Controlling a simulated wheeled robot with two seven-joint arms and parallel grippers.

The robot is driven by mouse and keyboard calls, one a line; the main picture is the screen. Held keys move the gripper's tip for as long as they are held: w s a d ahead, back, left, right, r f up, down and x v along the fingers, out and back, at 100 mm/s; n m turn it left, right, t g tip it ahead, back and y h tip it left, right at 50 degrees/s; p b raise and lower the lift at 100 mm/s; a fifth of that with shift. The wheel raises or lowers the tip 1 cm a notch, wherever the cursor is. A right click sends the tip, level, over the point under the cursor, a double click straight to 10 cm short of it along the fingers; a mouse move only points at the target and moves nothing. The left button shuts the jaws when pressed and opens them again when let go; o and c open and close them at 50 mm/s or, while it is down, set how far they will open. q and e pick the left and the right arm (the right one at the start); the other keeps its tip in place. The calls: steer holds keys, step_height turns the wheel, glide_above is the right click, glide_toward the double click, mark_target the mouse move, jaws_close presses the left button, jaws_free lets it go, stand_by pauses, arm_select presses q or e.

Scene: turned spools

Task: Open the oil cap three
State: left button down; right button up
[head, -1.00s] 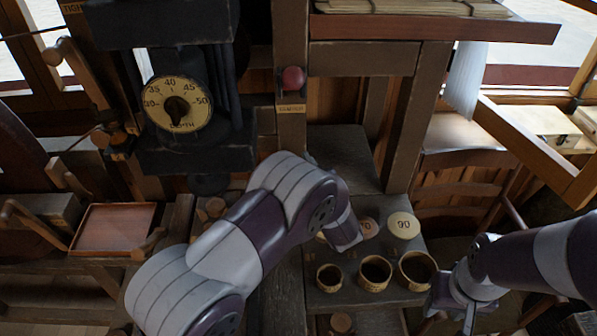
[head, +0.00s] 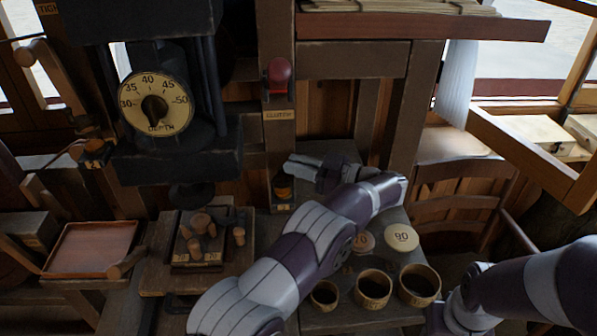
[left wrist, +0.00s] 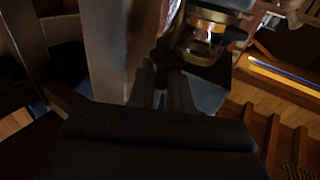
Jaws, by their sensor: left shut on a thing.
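A small amber oil cup (head: 283,188) with dark parts sits low on the post under the clutch knob, above a small tag too small to read. My left gripper (head: 296,166) reaches in from the right at the cup's top and is shut on its cap. In the left wrist view the amber glass (left wrist: 207,30) with brass-coloured rings is just beyond my left fingers (left wrist: 172,92), and a dark part, seemingly the cap, is at the fingertips. The cap is mostly hidden by the gripper. My right gripper (head: 452,320) is at the bottom edge, its fingers cut off.
Another oil cup (head: 95,150), tagged 2, is at the left. A depth dial (head: 157,103) and red clutch knob (head: 279,72) are above. A block with wooden spools (head: 205,240), a red tray (head: 90,248) and several round boxes (head: 373,288) stand below.

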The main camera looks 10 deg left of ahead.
arm_select(q)
steer(key=shift+w+n+g, duration=0.1)
steer(key=shift+n+g, duration=0.2)
steer(key=shift+g, duration=0.1)
steer(key=c, duration=1.1)
jaws_free()
steer(key=shift+a, duration=0.1)
steer(key=shift+c, duration=0.2)
